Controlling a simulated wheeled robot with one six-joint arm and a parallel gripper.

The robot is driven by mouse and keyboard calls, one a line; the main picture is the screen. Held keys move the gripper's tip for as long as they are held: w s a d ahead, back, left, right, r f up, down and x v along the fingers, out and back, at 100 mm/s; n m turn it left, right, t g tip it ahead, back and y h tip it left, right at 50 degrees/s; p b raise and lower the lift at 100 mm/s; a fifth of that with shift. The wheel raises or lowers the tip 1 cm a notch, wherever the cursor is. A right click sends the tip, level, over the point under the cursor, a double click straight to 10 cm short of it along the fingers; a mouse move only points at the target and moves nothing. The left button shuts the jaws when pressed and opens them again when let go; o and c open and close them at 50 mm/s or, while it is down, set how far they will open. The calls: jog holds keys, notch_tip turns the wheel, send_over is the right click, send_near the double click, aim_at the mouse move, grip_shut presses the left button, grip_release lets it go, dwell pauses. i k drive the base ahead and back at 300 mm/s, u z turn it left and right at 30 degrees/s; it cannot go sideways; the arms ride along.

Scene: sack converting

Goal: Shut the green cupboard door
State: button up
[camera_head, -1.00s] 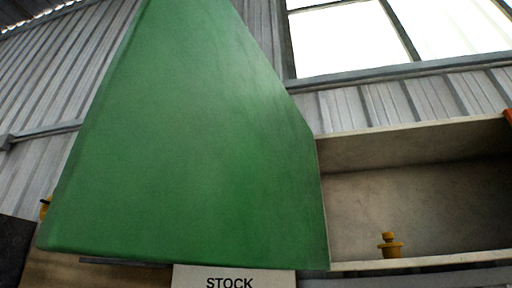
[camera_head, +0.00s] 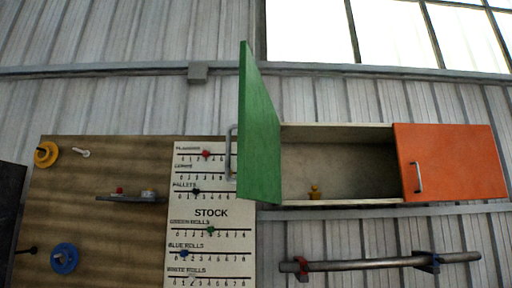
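The green cupboard door (camera_head: 258,130) stands wide open in the head view, swung out from the left side of the wall cupboard. Its grey bar handle (camera_head: 231,153) shows on the door's left face. My gripper is not in the picture.
An orange door (camera_head: 450,162) with a grey handle covers the cupboard's right part. A STOCK board (camera_head: 212,236) with sliders hangs left below the green door, beside a brown panel (camera_head: 90,210). A grey bar (camera_head: 370,263) runs below the cupboard.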

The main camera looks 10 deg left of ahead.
aim_at(258, 178)
jog(key=u, duration=1.05)
jog(key=i, duration=1.7)
jog(key=z, duration=0.3)
jog(key=k, duration=1.35)
jog(key=z, duration=0.65)
jog(key=i, duration=0.3)
jog(key=z, duration=0.05)
